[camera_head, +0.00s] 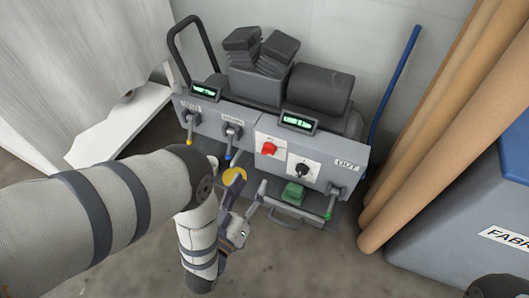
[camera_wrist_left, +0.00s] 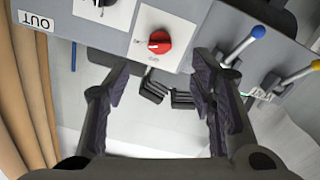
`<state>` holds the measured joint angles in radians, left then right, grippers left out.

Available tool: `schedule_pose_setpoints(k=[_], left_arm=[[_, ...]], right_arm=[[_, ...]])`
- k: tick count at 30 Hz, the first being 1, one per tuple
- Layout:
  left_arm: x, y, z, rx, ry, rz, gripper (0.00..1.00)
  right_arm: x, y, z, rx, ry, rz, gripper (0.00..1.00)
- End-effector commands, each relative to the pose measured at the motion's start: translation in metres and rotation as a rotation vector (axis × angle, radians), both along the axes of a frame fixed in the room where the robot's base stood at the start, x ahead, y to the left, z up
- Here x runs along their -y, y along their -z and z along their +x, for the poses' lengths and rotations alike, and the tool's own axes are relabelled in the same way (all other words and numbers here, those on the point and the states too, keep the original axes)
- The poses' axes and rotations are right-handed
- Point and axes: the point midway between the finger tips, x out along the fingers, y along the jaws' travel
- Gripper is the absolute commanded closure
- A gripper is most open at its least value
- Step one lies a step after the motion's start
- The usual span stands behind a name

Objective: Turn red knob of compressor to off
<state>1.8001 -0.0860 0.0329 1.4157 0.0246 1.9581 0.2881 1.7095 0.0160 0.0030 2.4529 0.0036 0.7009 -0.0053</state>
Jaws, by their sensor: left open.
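The compressor (camera_head: 335,144) is a grey machine with a sloped control panel. Its red knob (camera_head: 268,148) sits on a white plate in the middle of the panel. In the left wrist view the red knob (camera_wrist_left: 159,42) appears between and beyond my fingers, its white mark pointing left in that upside-down view. My left gripper (camera_head: 247,190) is open and empty, below the knob and apart from it; its two dark fingers (camera_wrist_left: 160,82) are spread wide in the wrist view. My right gripper is not in view.
A black knob (camera_head: 302,170) sits right of the red one. Levers with blue (camera_head: 228,156), yellow (camera_head: 189,141) and green (camera_head: 327,215) tips stick out from the panel. Brown rolls (camera_head: 440,130) and a blue-grey box (camera_head: 460,235) stand at the right.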

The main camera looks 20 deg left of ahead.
Motion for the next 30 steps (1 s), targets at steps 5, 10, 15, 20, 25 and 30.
schedule_pose_setpoints(k=[5,10,15,20,25,30], left_arm=[[0.002,0.003,0.047,0.000,0.001,0.001,0.50],[0.003,0.003,0.083,-0.002,0.000,0.002,0.50],[0.003,0.001,0.100,-0.005,0.001,0.002,0.50],[0.003,0.000,0.102,-0.004,0.000,0.002,0.50],[0.003,0.000,0.101,-0.004,0.000,0.002,0.66],[0.003,0.000,0.101,-0.005,0.001,0.002,0.98]], right_arm=[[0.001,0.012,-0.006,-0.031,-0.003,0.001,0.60],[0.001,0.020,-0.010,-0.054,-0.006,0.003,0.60],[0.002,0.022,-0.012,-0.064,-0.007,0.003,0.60],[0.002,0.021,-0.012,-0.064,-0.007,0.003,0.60],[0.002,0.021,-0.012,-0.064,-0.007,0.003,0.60],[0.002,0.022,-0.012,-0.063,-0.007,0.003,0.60]])
